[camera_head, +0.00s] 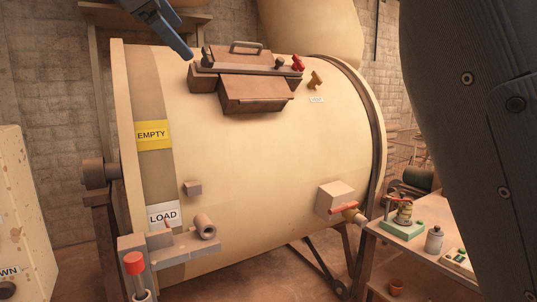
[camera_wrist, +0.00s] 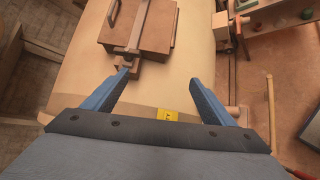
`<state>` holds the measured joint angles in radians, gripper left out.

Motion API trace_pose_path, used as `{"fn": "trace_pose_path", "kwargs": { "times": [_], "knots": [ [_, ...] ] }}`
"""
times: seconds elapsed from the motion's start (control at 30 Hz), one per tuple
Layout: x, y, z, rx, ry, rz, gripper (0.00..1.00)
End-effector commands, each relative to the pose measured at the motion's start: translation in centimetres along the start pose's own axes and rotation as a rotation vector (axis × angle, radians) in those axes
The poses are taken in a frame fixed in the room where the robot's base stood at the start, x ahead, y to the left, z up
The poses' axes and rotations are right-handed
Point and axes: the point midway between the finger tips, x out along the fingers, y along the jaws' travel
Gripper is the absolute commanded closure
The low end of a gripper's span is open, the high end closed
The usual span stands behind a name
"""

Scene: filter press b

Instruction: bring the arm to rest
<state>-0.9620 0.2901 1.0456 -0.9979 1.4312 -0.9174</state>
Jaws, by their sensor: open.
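My gripper (camera_wrist: 160,85) is open and empty in the wrist view, its two blue fingers spread apart above the cream drum. One blue finger of it also shows at the top left of the head view, above the drum's upper left side. The large cream drum (camera_head: 260,150) fills the middle of the head view. On its top sits a brown hatch (camera_head: 255,92) with a handle and a clamp bar (camera_head: 245,67). In the wrist view the hatch (camera_wrist: 150,25) lies beyond the left finger, whose tip appears close to the clamp bar's end; I cannot tell whether they touch.
The drum carries a yellow EMPTY label (camera_head: 152,135) and a white LOAD label (camera_head: 163,215). A red-knobbed lever (camera_head: 134,263) stands at the lower left. A bench (camera_head: 400,250) with a valve and a bottle (camera_head: 434,239) stands at right. My dark arm covers the right side.

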Motion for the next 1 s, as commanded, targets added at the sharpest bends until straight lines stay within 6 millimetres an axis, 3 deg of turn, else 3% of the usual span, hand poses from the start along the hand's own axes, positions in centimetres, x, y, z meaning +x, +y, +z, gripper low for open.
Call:
{"fn": "trace_pose_path", "kwargs": {
  "times": [0.37, 0.57, 0.67, 0.8, 1.0],
  "knots": [
    [7.6, -4.9, 0.1, 0.068, 0.027, -0.11, 0.22],
    [13.3, -10.4, 0.2, 0.153, 0.055, -0.216, 0.22],
    [17.1, -15.1, 0.7, 0.231, 0.069, -0.301, 0.22],
    [22.0, -23.4, 1.9, 0.394, 0.078, -0.445, 0.22],
    [26.2, -36.4, 4.1, 0.694, 0.048, -0.655, 0.22]
  ]
}}
